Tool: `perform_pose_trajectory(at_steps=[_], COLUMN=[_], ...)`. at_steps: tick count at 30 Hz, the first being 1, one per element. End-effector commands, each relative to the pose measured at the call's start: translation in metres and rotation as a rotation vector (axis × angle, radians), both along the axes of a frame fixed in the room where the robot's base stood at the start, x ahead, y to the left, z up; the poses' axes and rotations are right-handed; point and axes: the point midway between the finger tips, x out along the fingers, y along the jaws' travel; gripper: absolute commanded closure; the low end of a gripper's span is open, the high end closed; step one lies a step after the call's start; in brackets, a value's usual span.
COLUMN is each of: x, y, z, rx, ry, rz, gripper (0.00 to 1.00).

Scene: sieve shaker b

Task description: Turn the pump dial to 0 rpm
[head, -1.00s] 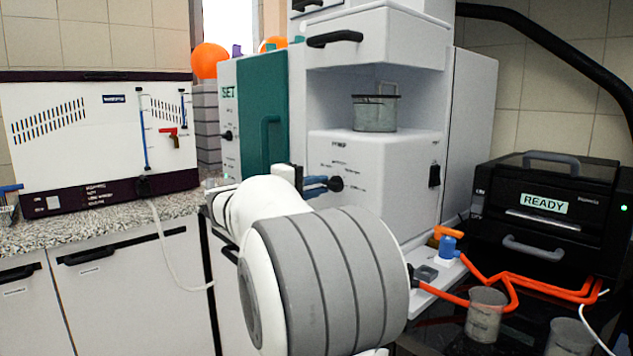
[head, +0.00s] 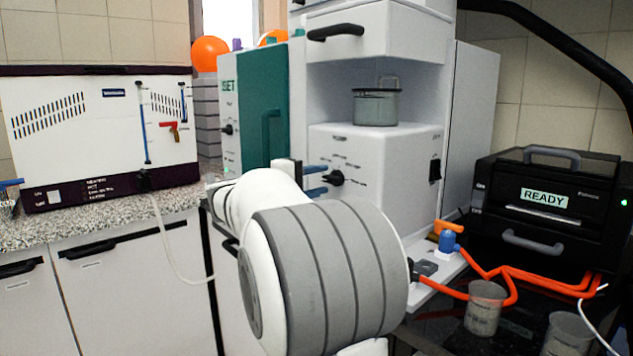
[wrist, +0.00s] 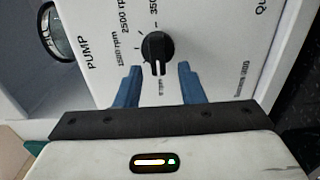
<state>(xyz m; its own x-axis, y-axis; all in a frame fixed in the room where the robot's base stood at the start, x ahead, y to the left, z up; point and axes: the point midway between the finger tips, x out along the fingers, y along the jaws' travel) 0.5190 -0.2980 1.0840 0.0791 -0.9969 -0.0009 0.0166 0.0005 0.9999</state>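The pump dial (wrist: 158,48) is a black knob on the white front panel of the shaker unit. In the wrist view its grip bar points down the picture, toward a small label that ends in "rpm". The "1500 rpm" and "2500 rpm" labels lie to its left and upper left. The dial also shows in the head view (head: 335,178). My gripper (wrist: 160,80) is open, with its blue fingers apart on either side below the knob and nothing between them. In the head view my gripper (head: 325,181) is just left of the dial.
A metal pot (head: 376,107) stands on the unit above the panel. A black switch (head: 435,170) is right of the dial. The teal SET cabinet (head: 262,115) stands close on the left. Orange tubing (head: 510,275), beakers (head: 484,308) and a black READY machine (head: 545,205) are at the right.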

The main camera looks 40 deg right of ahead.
Motion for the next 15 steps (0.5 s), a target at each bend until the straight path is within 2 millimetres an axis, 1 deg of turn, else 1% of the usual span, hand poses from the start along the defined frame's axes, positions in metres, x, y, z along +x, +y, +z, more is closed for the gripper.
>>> perform_pose_trajectory(at_steps=[5, 8, 15], x=[0.0, 0.0, -0.003], y=[0.001, 0.008, 0.049], z=[0.001, 0.001, 0.002], rx=[-0.001, -0.001, -0.001], ry=[-0.001, -0.001, -0.001], rz=[0.0, 0.002, 0.004], gripper=[0.65, 0.65, 0.65])
